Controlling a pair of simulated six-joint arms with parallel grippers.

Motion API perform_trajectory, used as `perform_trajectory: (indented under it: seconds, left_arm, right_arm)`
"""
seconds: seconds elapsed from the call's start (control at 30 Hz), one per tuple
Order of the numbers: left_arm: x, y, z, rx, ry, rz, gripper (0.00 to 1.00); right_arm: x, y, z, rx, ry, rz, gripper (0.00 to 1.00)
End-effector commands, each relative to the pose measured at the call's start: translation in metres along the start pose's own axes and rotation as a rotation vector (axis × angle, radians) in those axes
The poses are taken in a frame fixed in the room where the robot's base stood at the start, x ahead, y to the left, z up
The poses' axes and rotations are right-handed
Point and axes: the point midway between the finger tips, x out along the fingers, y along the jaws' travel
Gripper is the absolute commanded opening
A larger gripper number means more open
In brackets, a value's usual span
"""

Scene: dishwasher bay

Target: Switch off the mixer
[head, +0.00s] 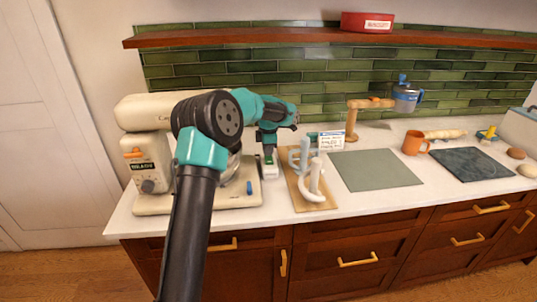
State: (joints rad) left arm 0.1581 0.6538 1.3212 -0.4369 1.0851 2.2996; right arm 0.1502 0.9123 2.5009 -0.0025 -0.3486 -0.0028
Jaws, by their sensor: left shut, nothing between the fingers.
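The mixer (150,105) is a large cream machine at the left end of the counter. Its front column carries an orange light or button (134,153), a small dark display with green text (142,168) and a round knob (148,186). A small blue part (249,188) shows at the right of its base. My left arm crosses in front of the mixer and hides its middle and most of the bowl. My left gripper (269,172) points down, shut and empty, by the right edge of the mixer base. I cannot tell whether it touches anything. My right gripper is out of view.
A shelf (240,37) runs above.

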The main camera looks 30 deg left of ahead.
Motion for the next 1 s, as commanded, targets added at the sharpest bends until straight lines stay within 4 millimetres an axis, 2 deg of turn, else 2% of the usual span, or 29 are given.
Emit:
perform_trajectory:
  seconds: [0.4,0.6,0.77,1.0]
  left_arm:
    - [-0.080,-0.003,-0.001,-0.002,-0.003,0.003,0.00]
    - [-0.108,-0.005,-0.002,-0.003,-0.002,0.002,0.00]
    - [-0.117,-0.006,-0.002,-0.002,-0.001,0.000,0.00]
    - [-0.118,-0.006,-0.002,-0.003,0.000,0.000,0.00]
  right_arm:
    - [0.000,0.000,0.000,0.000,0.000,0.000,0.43]
    - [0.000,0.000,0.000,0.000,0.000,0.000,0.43]
    - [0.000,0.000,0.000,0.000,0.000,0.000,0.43]
    - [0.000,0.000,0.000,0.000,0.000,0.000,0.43]
